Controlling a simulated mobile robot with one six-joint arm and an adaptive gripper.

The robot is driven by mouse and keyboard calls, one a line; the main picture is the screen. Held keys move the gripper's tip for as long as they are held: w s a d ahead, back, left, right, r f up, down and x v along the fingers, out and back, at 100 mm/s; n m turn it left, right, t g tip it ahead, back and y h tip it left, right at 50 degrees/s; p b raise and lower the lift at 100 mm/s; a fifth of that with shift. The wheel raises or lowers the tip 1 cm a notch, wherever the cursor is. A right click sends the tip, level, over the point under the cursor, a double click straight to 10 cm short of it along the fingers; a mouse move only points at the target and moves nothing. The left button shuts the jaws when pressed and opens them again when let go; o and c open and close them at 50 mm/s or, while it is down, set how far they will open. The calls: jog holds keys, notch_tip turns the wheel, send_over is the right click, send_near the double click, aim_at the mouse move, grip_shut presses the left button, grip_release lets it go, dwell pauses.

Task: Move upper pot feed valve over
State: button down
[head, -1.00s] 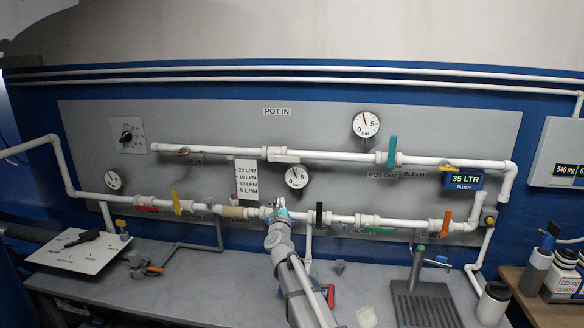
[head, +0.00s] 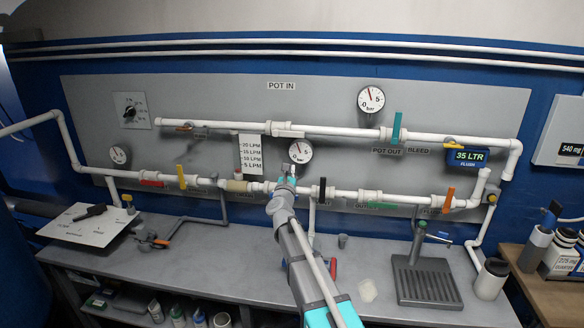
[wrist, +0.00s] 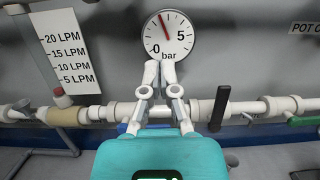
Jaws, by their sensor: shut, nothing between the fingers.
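My gripper (head: 289,170) is shut and empty in front of the lower white pipe (head: 337,194). In the wrist view its fingertips (wrist: 160,70) meet just below the pressure gauge (wrist: 169,37). A blue part (wrist: 130,128) shows partly behind the gripper; I cannot tell if it is a valve handle. The upper pipe (head: 240,127) has an upright teal handle (head: 397,127) at the right and an orange handle (head: 185,128) at the left. I cannot tell which valve is the upper pot feed valve. A black upright handle (wrist: 219,108) stands right of my gripper.
The lower pipe also has a yellow handle (head: 181,176), a red one (head: 151,183), a green one (head: 382,205) and an orange one (head: 449,197). A flow scale (head: 250,155) hangs left of the gauge. The bench (head: 215,255) below holds a drain grate (head: 425,281).

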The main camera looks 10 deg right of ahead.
aim_at(288, 134)
jog(key=shift+w+d+r+p, duration=0.45)
jog(key=shift+w+r+p, duration=0.55)
jog(key=shift+w, duration=0.3)
jog(key=shift+w+d+r+p, duration=0.4)
jog(key=shift+w+r+p, duration=0.6)
jog(key=shift+w, duration=0.35)
jog(key=shift+w+d+r+p, duration=0.45)
jog(key=shift+w+r+p, duration=0.55)
jog(key=shift+w, duration=0.3)
jog(key=shift+r, duration=0.1)
